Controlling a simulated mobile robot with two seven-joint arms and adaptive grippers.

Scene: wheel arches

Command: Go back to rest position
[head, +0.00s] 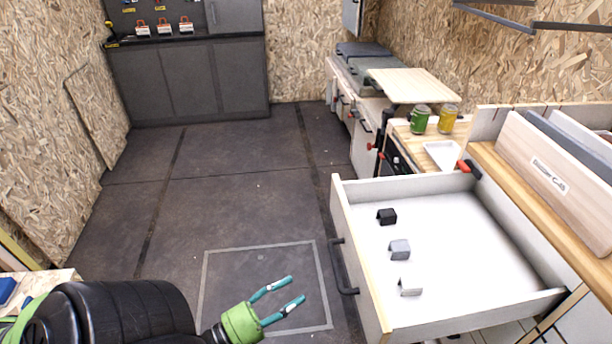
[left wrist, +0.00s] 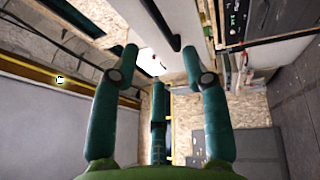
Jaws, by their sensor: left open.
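My left gripper (head: 297,290) is low in the head view, with a green body and teal fingers. Its fingers are spread and hold nothing. It is over the dark floor, left of the open drawer (head: 365,270) and apart from its black handle (head: 343,267). In the left wrist view the teal fingers (left wrist: 160,75) stand apart with nothing between them. My right gripper does not show in either view.
The drawer holds a black arch (head: 387,216), a grey arch (head: 399,250) and a light arch (head: 410,286). A green can (head: 419,119) and a yellow can (head: 447,118) stand on the wooden worktop behind. Dark cabinets (head: 190,80) line the back wall. The floor (head: 240,190) is clear.

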